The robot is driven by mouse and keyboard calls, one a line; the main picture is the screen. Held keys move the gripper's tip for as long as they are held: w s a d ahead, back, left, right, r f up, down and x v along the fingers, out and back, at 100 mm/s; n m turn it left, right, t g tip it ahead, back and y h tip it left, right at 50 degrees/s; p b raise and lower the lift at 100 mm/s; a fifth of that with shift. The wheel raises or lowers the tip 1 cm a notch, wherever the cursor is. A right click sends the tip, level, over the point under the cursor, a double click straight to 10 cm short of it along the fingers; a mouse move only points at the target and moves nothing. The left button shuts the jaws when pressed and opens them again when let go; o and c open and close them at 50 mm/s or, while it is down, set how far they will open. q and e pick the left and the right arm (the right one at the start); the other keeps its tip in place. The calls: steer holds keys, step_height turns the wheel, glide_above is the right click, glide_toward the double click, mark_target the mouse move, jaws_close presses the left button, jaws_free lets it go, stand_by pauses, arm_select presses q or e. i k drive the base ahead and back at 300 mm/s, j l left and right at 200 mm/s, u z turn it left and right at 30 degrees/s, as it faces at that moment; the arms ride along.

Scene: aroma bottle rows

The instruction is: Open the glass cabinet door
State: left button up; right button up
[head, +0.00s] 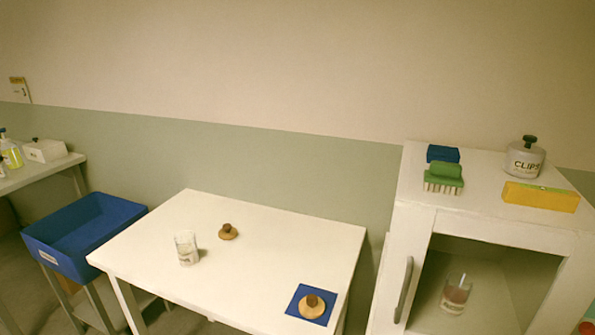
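A white cabinet (410,190) stands at the right of the head view. Its door (418,270) has a white frame around a large pane, and it looks shut. A grey vertical bar handle (403,290) is on the left side of the door frame. Through the pane, a glass jar (456,293) with pinkish-brown contents shows inside. The lower part of the door is cut off by the picture edge. Neither of my grippers is in view.
On the cabinet top are a green brush (444,178), a blue box (443,153), a CLIPS jar (525,160) and a yellow box (541,196). A white table (270,230) holds a glass jar (186,248), lids and a blue mat (296,307). A blue bin (85,235) stands left.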

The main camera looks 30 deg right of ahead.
mark_target(571, 290)
steer(key=z, duration=2.05)
